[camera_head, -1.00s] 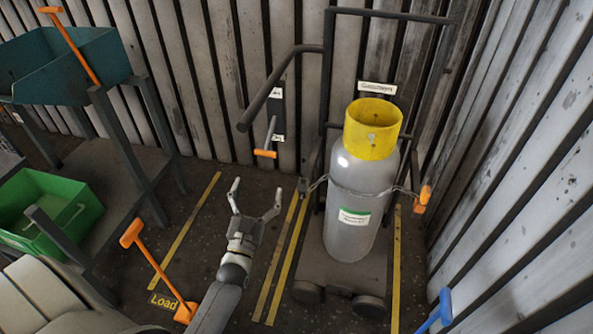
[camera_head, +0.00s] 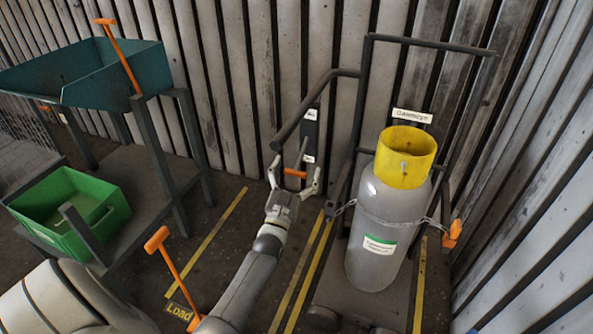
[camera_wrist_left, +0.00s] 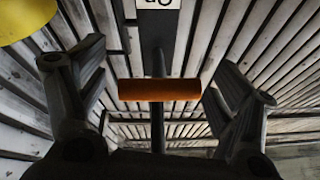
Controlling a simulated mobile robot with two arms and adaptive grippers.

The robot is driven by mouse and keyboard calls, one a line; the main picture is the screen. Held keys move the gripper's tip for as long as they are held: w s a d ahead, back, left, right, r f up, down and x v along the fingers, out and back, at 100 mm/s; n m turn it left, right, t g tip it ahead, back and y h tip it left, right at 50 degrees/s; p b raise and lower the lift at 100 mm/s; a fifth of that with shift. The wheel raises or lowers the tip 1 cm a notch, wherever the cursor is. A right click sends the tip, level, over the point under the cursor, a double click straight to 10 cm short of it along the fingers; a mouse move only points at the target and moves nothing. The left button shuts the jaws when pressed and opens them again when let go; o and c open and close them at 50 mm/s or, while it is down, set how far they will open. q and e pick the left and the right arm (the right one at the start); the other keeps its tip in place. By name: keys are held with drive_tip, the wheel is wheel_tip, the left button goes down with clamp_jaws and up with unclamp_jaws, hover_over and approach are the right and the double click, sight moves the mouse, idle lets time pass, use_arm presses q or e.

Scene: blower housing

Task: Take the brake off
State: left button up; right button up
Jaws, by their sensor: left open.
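A lever with an orange cross grip (camera_head: 295,173) stands out from a dark plate (camera_head: 309,133) with small white labels on the slatted wall. The labels are too small to read, so I cannot tell if it is marked as the brake. My left gripper (camera_head: 294,180) is open and empty, with its fingers to either side of the orange grip. In the left wrist view the orange grip (camera_wrist_left: 159,89) and its dark stem (camera_wrist_left: 158,128) show between the spread fingers, apart from both. My right gripper is not in view.
A grey gas cylinder (camera_head: 376,235) with a yellow collar (camera_head: 405,157) stands chained on a trolley (camera_head: 434,42) to the right. A green crate (camera_head: 68,210), a teal hopper (camera_head: 85,75) and an orange-handled tool (camera_head: 172,270) are at left.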

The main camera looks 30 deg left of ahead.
use_arm(q)
drive_tip(key=c, duration=1.4)
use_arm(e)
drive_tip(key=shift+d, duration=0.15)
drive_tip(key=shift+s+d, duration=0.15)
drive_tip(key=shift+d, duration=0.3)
use_arm(q)
drive_tip(key=shift+r, duration=0.15)
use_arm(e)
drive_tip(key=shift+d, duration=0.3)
